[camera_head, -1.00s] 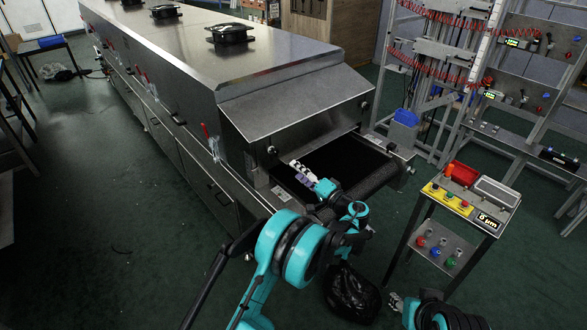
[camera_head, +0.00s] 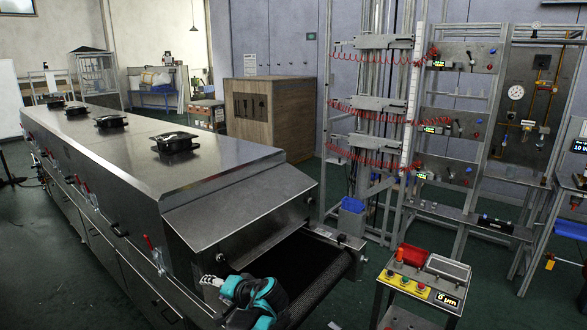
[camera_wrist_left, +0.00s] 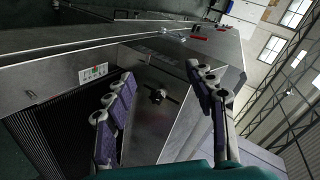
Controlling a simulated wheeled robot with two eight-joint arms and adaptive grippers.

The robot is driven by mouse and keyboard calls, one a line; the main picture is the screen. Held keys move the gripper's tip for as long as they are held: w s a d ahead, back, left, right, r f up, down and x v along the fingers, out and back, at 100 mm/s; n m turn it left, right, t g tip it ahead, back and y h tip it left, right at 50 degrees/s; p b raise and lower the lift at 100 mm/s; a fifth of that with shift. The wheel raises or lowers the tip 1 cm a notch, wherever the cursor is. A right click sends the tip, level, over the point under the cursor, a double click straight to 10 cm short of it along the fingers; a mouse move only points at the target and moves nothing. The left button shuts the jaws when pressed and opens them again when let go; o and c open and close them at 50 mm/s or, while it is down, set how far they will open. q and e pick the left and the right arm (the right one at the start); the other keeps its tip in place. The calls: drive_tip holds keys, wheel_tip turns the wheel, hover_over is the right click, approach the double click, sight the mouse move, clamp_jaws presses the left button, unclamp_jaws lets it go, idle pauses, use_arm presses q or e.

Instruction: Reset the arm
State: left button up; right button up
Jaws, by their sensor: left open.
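My left gripper (camera_head: 213,283) is near the outfeed end of the steel tunnel dryer (camera_head: 110,160) in the head view. In the left wrist view its two padded fingers (camera_wrist_left: 165,112) stand wide apart with nothing between them. The dryer's steel side, with a dark knob (camera_wrist_left: 157,96), shows behind the gap. The dark conveyor belt (camera_head: 300,262) lies to the right of the gripper in the head view; its ribbed surface also shows at the lower left of the wrist view. My right gripper is not in view.
A control stand (camera_head: 421,285) with buttons and a red bin is at the lower right. A blue bin (camera_head: 352,205) hangs by the metal rack with red coiled hoses. A wooden cabinet (camera_head: 268,112) stands behind the dryer. Green floor is open left of the dryer.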

use_arm(q)
drive_tip(key=s+d+f+n+h, duration=0.1)
drive_tip(key=s+h, duration=0.3)
drive_tip(key=s, duration=1)
drive_tip(key=s+d+f+n+h, duration=0.1)
drive_tip(key=s+h, duration=0.4)
drive_tip(key=s, duration=1)
wheel_tip(320, 180, down, 2)
drive_tip(key=shift+s+d+n+g, duration=0.2)
drive_tip(key=shift+d+n+g, duration=0.2)
drive_tip(key=shift+d, duration=0.5)
